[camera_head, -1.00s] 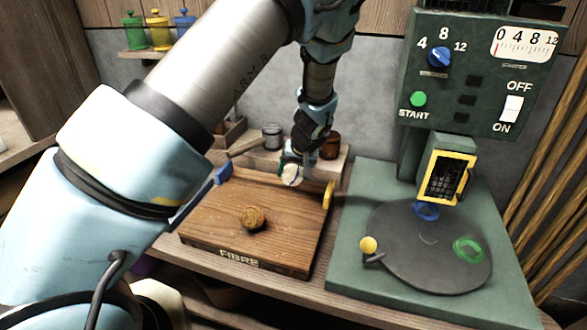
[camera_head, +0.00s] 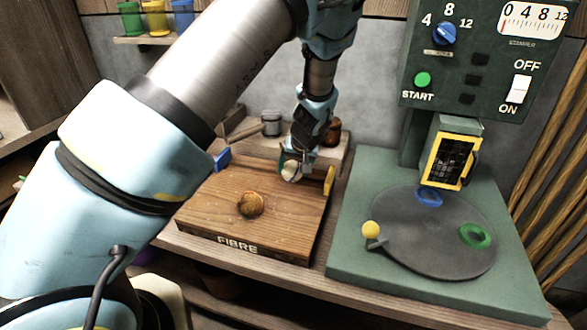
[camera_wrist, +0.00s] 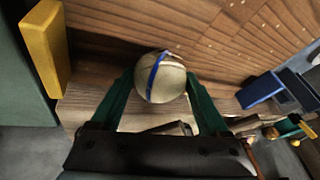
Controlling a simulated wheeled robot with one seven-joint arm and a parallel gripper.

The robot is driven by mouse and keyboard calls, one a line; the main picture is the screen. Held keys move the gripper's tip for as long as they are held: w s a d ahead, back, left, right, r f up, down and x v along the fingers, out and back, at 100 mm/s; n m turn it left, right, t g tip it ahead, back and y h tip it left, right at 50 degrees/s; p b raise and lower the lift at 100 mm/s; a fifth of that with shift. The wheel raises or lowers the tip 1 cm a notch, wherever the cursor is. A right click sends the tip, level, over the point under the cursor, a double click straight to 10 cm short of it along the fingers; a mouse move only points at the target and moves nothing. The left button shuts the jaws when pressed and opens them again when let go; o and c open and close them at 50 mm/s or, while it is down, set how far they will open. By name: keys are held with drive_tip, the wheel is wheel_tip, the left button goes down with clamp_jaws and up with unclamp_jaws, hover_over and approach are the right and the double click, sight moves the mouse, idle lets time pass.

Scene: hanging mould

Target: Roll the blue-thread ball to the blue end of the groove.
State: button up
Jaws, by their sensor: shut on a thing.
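A pale cream ball with a blue thread band (camera_wrist: 160,77) is held between the two green fingers of my gripper (camera_wrist: 158,88) in the wrist view. In the head view the ball (camera_head: 291,171) shows under my gripper (camera_head: 293,167), at the back of the wooden FIBRE board (camera_head: 205,215). The blue end piece (camera_head: 222,160) is left of the ball; the yellow end piece (camera_head: 329,180) is close on its right. In the wrist view blue (camera_wrist: 262,90) is right and yellow (camera_wrist: 45,50) left. The groove is not clearly visible, and I cannot tell whether the ball touches the board.
A round brown fibrous lump (camera_head: 250,204) sits on the board's middle. Jars (camera_head: 271,122) stand on a ledge behind. Space between ball and blue end looks clear.

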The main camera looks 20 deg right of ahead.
drive_tip(key=o, duration=1.5)
drive_tip(key=shift+c, duration=0.2)
drive_tip(key=b+v, duration=0.2)
drive_tip(key=v, duration=0.8)
drive_tip(key=shift+s+r, duration=0.2)
drive_tip(key=shift+r, duration=0.15)
drive_tip(key=shift+a, duration=0.1)
drive_tip(key=w+a+r+n+g, duration=0.2)
drive_tip(key=a+g, duration=0.1)
drive_tip(key=a, duration=1.8)
drive_tip(key=s+a+r+n, duration=0.1)
drive_tip(key=s+a, duration=0.3)
drive_tip(key=a, duration=0.4)
drive_tip(key=s+a+r+n, duration=0.1)
drive_tip(key=s+a, duration=0.3)
drive_tip(key=a, duration=0.4)
